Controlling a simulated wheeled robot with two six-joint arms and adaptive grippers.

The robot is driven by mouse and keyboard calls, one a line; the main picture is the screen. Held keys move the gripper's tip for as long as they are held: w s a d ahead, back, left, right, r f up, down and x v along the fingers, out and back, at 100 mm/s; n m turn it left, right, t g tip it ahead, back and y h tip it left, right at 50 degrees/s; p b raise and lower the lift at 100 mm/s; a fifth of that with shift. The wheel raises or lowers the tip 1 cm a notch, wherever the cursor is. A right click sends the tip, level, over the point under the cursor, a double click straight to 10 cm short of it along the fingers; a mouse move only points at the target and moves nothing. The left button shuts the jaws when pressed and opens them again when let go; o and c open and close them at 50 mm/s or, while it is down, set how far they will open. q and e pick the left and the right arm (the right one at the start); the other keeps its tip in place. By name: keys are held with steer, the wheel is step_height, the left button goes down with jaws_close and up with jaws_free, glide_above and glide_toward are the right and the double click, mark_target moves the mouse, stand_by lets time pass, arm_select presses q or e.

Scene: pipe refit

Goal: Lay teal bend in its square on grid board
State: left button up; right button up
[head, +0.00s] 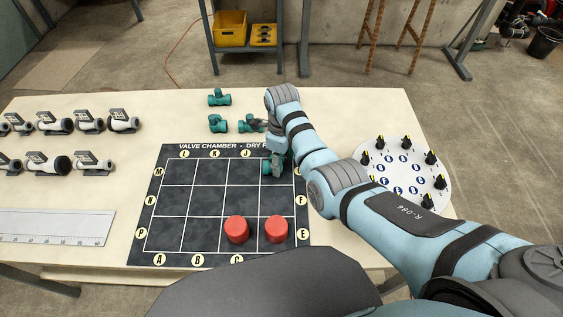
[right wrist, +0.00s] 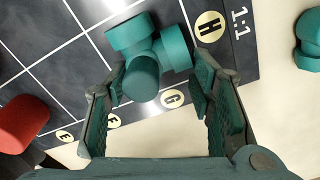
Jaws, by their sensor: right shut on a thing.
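My right gripper (head: 277,150) is shut on a teal bend (head: 268,167), with only part of the bend showing past the fingers in the head view. In the right wrist view the bend (right wrist: 158,52) sits between the two fingertips (right wrist: 158,88), with stubby round ends. It is at the top right square of the dark grid board (head: 172,207), near the H and G marks. I cannot tell whether it touches the board. My left gripper is out of view.
Two red round pieces (head: 237,229) (head: 276,230) stand in the board's bottom row. Several teal fittings (head: 218,97) lie beyond the board. Grey valves (head: 90,121) and a ruler (head: 55,226) are at left. A round white plate (head: 403,172) with black knobs is at right.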

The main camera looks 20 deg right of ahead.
steer(key=shift+w, duration=0.2)
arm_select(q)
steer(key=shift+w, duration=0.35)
arm_select(e)
steer(key=shift+f, duration=0.1)
steer(key=o, duration=1.2)
steer(key=shift+s, duration=0.15)
steer(key=shift+c, duration=0.2)
arm_select(q)
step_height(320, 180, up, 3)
steer(key=p, duration=0.3)
arm_select(e)
step_height(320, 180, up, 12)
steer(key=shift+r, duration=0.2)
